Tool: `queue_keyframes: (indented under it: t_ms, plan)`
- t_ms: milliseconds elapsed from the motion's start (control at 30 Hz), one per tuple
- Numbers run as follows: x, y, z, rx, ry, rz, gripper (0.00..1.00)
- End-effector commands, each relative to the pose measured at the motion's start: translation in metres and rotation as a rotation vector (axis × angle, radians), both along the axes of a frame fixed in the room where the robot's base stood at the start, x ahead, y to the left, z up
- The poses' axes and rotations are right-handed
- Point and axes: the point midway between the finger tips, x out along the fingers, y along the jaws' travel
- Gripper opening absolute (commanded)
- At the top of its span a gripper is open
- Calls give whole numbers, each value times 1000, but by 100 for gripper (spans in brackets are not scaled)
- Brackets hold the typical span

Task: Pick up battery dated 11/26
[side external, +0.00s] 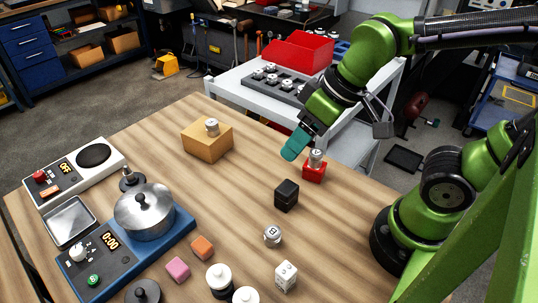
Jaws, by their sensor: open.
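No date can be read on anything at this size, so I cannot tell which thing is the battery dated 11/26. A small silver-grey cylinder (317,158) stands upright on a red block (314,173) near the table's back right edge. A similar small cylinder (212,127) stands on a tan box (207,141) at the back of the table. My gripper (295,144), with teal fingers, is open above the table, just left of the cylinder on the red block and apart from the black cube. The gap between its fingers is hard to see.
A black cube (286,195), a round numbered ball (272,236) and a white die (286,276) stand on the right. A pot (145,210) on a blue cooker (85,272) and a white scale-like unit (70,170) fill the left. The middle table is clear.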

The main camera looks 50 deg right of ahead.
Motion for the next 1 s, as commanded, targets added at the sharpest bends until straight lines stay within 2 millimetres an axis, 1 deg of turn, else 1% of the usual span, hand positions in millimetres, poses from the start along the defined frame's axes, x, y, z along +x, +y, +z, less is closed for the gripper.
queue_keyframes:
  t_ms: [33, 67, 100, 167, 200, 267, 300, 367, 400, 467, 500, 600, 700, 800, 900, 1000]
  plan:
    - [-4, 19, -8, -80, 21, 189, 62]
    - [-6, 29, -11, -125, 25, 301, 62]
    - [-11, 40, -16, -181, 30, 450, 62]
    - [-18, 56, -21, -258, 32, 678, 62]
    - [-23, 67, -25, -306, 31, 832, 62]
    - [-31, 81, -31, -370, 28, 1064, 62]
    - [-36, 89, -33, -408, 22, 1218, 62]
    - [-45, 101, -38, -457, 10, 1445, 62]
    - [-50, 108, -40, -485, -1, 1595, 62]
    - [-58, 117, -43, -520, -21, 1814, 62]
    - [-63, 123, -44, -540, -39, 1958, 62]
    - [-73, 132, -46, -576, -89, 2283, 62]
    - [-77, 136, -44, -600, -146, 2535, 62]
    - [-77, 135, -42, -618, -192, 2702, 62]
    - [-78, 134, -42, -619, -219, 2800, 62]
    - [-78, 133, -46, -619, -231, 2842, 62]
